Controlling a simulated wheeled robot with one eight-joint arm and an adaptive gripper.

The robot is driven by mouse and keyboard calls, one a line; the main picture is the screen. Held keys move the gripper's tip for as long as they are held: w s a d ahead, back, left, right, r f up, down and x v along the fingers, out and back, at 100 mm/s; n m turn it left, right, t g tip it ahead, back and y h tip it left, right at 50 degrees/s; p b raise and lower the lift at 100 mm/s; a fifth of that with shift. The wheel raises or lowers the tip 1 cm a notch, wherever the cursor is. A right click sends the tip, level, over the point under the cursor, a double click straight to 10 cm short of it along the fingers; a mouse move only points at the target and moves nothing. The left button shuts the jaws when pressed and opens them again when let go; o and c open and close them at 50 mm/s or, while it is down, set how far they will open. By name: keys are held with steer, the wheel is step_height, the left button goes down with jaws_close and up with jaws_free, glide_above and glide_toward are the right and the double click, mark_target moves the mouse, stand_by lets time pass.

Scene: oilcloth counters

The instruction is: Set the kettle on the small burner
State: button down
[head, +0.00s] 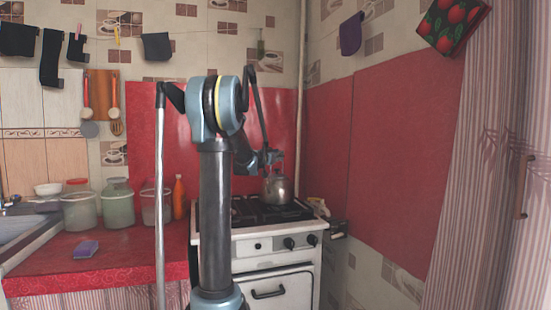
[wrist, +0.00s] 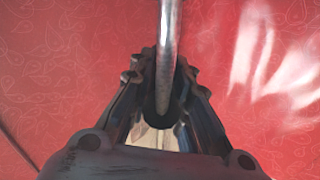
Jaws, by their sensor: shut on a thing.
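The metal kettle (head: 278,189) is upright at the right side of the stove top, over the burner grates. I cannot tell whether its base touches the grate. My gripper (head: 270,158) is at the top of the kettle. In the wrist view my gripper (wrist: 162,98) is shut on the kettle's handle (wrist: 168,45), a shiny bar running between the fingers. The white stove (head: 262,245) has dark grates (head: 252,212). My arm covers the left part of the stove top, and I cannot make out the small burner.
The red counter (head: 120,262) left of the stove holds glass jars (head: 118,208), an orange bottle (head: 179,197) and a purple sponge (head: 87,249). A sink (head: 22,240) is at the far left. Red wall panels (head: 375,150) stand behind and right of the stove.

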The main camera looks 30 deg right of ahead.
steer(key=shift+f, duration=0.15)
steer(key=c, duration=1.4)
jaws_free()
steer(key=shift+a, duration=0.15)
steer(key=v, duration=1.1)
steer(key=shift+s+a+f, duration=0.1)
steer(key=shift+s+a, duration=0.2)
